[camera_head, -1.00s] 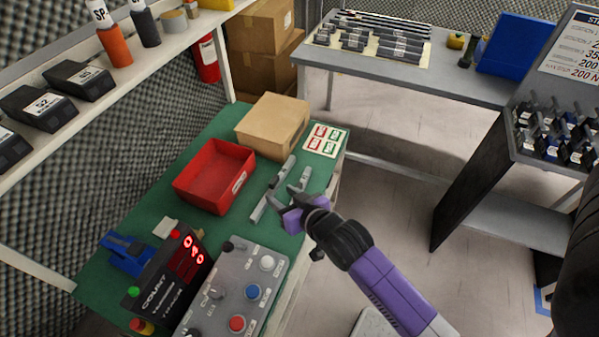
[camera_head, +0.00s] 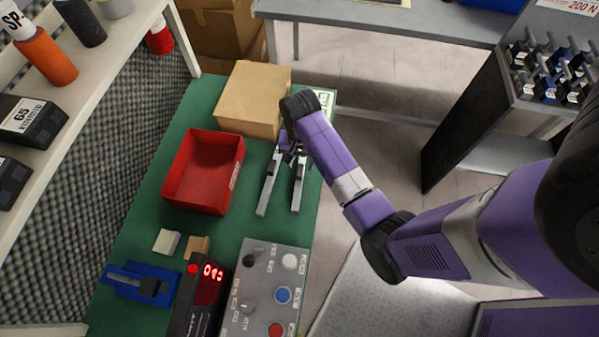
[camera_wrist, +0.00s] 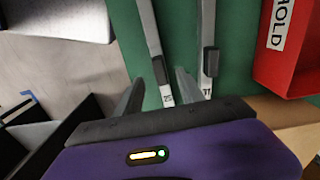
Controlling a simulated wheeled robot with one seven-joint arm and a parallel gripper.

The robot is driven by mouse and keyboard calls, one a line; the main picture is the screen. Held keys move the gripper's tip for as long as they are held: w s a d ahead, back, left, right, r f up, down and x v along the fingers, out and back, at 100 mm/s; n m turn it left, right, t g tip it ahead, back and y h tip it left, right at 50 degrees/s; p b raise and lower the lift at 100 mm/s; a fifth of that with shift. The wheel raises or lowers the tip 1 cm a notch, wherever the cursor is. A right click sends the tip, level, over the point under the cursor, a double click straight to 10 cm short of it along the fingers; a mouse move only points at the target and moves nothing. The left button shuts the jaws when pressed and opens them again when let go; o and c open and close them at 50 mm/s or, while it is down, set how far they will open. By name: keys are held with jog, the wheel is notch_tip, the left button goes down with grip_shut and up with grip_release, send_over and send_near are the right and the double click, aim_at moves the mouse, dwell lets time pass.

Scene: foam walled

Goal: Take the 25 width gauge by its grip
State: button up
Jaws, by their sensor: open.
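Two long grey gauges lie side by side on the green bench mat. The one whose label looks like 25 (camera_wrist: 148,28) is at the left in the wrist view, with a dark grip block and a white end label. It seems to be the right-hand gauge (camera_head: 298,188) in the head view. The other gauge (camera_wrist: 208,25), its label hard to read, is at the left in the head view (camera_head: 267,190). My gripper (camera_wrist: 160,80) is open, its fingers either side of the 25 gauge's labelled end, near the grip block. Contact cannot be told. My wrist partly hides the far ends.
A red bin (camera_head: 186,202) stands left of the gauges, and a cardboard box (camera_head: 240,112) stands behind them. A grey control box (camera_head: 246,308) and a counter with a red display (camera_head: 190,310) are in front. The bench's right edge is close to the gauges.

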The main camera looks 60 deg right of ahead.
aim_at(300, 170)
notch_tip(300, 170, down, 6)
jog(key=shift+f, duration=0.1)
dwell(0.4)
grip_shut()
